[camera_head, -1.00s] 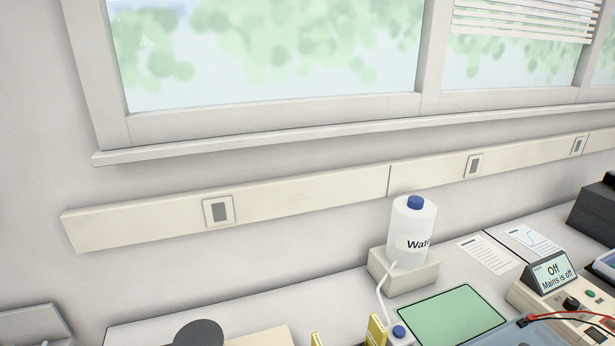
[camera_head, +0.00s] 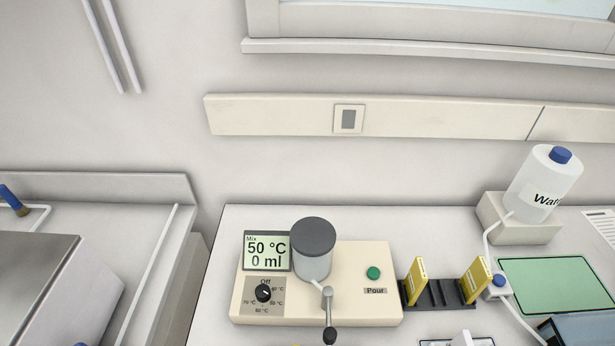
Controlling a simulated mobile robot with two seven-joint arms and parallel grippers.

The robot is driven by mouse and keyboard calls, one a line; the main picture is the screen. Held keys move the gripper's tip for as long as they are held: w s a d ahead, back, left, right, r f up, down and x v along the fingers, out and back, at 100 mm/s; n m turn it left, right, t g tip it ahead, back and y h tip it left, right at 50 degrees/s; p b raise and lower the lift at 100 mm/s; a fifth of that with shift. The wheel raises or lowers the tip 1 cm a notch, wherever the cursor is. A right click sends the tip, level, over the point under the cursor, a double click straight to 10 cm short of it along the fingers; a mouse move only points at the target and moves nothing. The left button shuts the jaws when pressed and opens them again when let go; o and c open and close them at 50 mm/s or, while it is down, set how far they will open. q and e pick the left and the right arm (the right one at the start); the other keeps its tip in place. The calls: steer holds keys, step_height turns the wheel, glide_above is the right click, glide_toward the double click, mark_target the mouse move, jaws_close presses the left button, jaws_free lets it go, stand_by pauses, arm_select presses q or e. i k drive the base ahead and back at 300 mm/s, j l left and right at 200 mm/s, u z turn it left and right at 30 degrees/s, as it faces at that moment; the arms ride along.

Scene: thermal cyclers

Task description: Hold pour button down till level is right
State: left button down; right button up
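The dispenser (camera_head: 381,257) is a cream box on the bench in the lower middle of the head view. Its green pour button (camera_head: 373,273) sits on the right of its top, above the label "Pour" (camera_head: 376,290). The display (camera_head: 267,251) reads "Mix 50 °C 0 ml". A grey-lidded vessel (camera_head: 313,250) stands on the box, with a spout and a dark-knobbed lever (camera_head: 329,318) in front. A black temperature dial (camera_head: 263,293) is at the lower left. Neither of my grippers shows in this view.
A rack (camera_head: 436,294) with yellow upright pieces stands right of the dispenser. A water bottle (camera_head: 545,184) on a block, with a tube, and a green mat (camera_head: 556,284) are farther right. A metal box (camera_head: 52,285) stands at left. Bench behind the dispenser is bare.

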mark_target(373, 273)
steer(key=k+z, duration=0.1)
steer(key=z, duration=0.35)
steer(key=i, duration=0.1)
steer(key=k+j, duration=1.3)
